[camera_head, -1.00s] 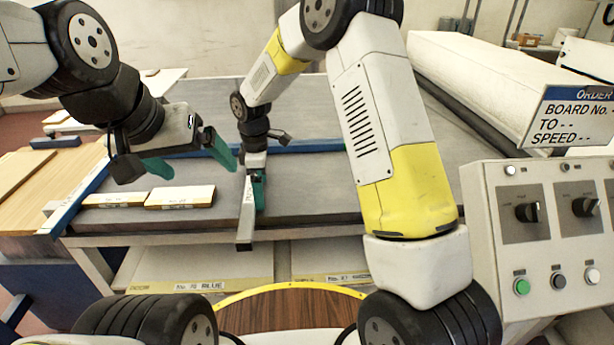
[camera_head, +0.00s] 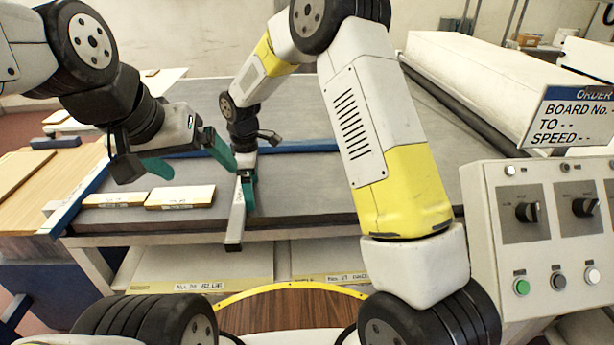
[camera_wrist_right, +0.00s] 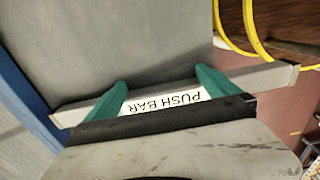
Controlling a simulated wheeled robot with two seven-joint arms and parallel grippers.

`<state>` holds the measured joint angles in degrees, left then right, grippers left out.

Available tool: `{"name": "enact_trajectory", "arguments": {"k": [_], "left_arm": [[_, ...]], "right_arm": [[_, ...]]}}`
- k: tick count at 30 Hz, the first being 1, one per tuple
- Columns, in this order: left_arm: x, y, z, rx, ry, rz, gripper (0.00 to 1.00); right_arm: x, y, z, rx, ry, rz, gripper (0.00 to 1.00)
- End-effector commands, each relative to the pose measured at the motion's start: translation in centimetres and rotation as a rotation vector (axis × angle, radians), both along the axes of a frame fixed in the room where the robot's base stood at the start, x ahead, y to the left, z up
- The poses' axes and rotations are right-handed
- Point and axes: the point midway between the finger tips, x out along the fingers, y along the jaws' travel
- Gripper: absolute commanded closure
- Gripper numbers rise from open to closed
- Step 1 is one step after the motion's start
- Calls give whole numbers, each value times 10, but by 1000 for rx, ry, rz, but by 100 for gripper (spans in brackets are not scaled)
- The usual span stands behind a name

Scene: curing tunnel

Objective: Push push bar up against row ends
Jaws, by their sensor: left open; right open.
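The push bar (camera_head: 235,222) is a grey metal bar lying across the table from its front edge inward. Two pale labelled boards, a left one (camera_head: 115,200) and a right one (camera_head: 180,197), lie end to end to its left. A small gap shows between the right board's end and the bar. My right gripper (camera_head: 246,178) is down at the bar. In the right wrist view its open teal fingers (camera_wrist_right: 160,92) stand apart at the bar, with the PUSH BAR label between them. My left gripper (camera_head: 190,160) is open and empty above the boards.
A blue rail (camera_head: 300,148) runs behind the boards, and a blue strip (camera_head: 75,200) lies at their left. The grey table (camera_head: 310,190) is bare to the bar's right. A control panel (camera_head: 550,235) stands at the right.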

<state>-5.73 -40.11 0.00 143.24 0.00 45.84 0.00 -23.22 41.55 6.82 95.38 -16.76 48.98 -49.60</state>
Motion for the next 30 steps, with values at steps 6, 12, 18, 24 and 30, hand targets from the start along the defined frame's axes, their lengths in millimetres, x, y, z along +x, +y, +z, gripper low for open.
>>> {"name": "enact_trajectory", "arguments": {"k": [6, 12, 18, 24, 30], "left_arm": [[0, 0, 0, 0, 0, 0, 6], [0, 0, 0, 0, 0, 0, 6], [0, 0, 0, 0, 0, 0, 6], [0, 0, 0, 0, 0, 0, 6], [0, 0, 0, 0, 0, 0, 6]], "right_arm": [[0, 7, 0, 1, 0, 3, 0], [0, 12, 0, 2, -1, 2, 0], [0, 17, 0, 2, -1, 1, 0], [-1, 22, 0, 2, 0, 2, 0], [0, 27, 0, 2, 0, 2, 0]]}}
